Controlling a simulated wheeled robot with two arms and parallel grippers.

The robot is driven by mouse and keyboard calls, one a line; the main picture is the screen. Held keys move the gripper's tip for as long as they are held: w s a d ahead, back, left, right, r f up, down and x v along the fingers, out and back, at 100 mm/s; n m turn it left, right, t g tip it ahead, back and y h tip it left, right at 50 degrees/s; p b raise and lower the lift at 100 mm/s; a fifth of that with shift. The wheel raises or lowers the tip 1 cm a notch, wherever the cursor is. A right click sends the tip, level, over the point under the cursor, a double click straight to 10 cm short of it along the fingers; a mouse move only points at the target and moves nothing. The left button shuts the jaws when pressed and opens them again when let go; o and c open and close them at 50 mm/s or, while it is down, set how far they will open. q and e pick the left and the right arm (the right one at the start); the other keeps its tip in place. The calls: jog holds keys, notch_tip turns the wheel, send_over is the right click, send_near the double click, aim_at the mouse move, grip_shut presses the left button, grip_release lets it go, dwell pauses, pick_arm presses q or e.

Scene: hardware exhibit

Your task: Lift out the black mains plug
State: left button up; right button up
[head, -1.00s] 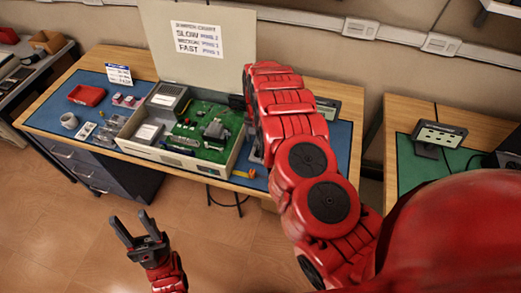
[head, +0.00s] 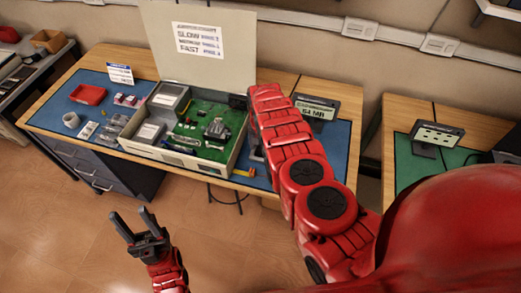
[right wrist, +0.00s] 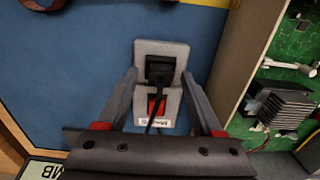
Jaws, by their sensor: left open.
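The black mains plug (right wrist: 160,68) sits in a light grey socket block (right wrist: 176,49) on the blue mat, seen in the right wrist view. Its black cable runs down over a red switch (right wrist: 153,103) on the block. My right gripper (right wrist: 159,76) is open, with one finger on each side of the block and plug; I cannot tell whether they touch. In the head view my right arm covers most of this spot and the plug is not clear. My left gripper (head: 129,212) is open and empty, over the floor in front of the bench.
An open computer case (head: 186,155) with a green board stands left of the socket, its lid raised behind. A display sign (head: 318,108) stands at the bench's right. A red tray (head: 88,94) and a mug (head: 71,120) are at the left. The floor in front is clear.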

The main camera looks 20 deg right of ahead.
jog(key=c, duration=0.9)
jog(key=shift+r+b, duration=0.3)
jog(key=shift+r, duration=0.7)
jog(key=shift+r+b, duration=0.35)
jog(key=shift+b, duration=0.05)
jog(key=shift+s+a+r+p, duration=0.4)
jog(key=shift+s+a+p, duration=0.25)
jog(key=shift+s+a, duration=1.25)
jog(key=shift+s+a+r+p, duration=0.35)
jog(key=shift+s+a+p, duration=0.3)
jog(key=shift+s+a, duration=1.2)
jog(key=shift+s+a+r+p, duration=0.4)
jog(key=shift+s+a+p, duration=0.25)
jog(key=shift+s+a, duration=1.25)
jog(key=shift+s+d, duration=0.15)
